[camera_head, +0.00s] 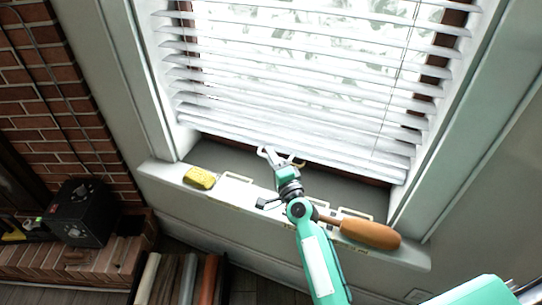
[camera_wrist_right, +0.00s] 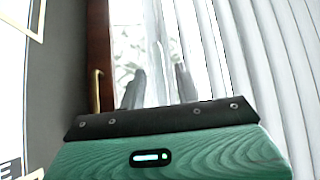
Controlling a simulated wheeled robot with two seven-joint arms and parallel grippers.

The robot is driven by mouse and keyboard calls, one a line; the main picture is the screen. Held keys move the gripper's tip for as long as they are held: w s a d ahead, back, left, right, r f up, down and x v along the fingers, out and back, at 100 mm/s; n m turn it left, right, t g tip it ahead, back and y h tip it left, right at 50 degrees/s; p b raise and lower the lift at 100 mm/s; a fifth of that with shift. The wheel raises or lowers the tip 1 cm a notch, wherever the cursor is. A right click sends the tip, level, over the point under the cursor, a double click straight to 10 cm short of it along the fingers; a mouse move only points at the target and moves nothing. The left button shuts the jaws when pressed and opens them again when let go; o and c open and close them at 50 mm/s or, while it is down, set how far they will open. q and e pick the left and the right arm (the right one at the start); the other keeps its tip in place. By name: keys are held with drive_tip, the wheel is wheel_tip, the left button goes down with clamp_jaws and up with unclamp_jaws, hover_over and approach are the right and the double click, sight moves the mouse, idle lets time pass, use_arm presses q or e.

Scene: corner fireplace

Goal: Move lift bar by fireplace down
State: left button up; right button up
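The window with white slatted blinds (camera_head: 290,95) stands beside the brick fireplace wall in the head view. The blinds hang down to just above the sill, with a pale bottom bar (camera_head: 365,168). A small brass-coloured lift handle (camera_wrist_right: 97,90) sits on the brown window frame at the left of the wrist view. My right gripper (camera_head: 279,155) is at the lower edge of the blinds, over the sill. The handle is left of the fingers. My left gripper is out of view.
The sill (camera_head: 165,172) holds a yellow sponge-like block (camera_head: 200,178), pale frames (camera_head: 235,178) and an orange-brown, long-handled object (camera_head: 370,234). A black box (camera_head: 82,212) stands on the brick hearth (camera_head: 75,262). Rolled items (camera_head: 180,280) stand below the sill.

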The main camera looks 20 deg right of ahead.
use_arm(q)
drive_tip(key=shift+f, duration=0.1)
use_arm(e)
drive_tip(key=shift+w+r, duration=0.1)
drive_tip(key=shift+w, duration=0.35)
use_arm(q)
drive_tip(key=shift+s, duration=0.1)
use_arm(e)
clamp_jaws()
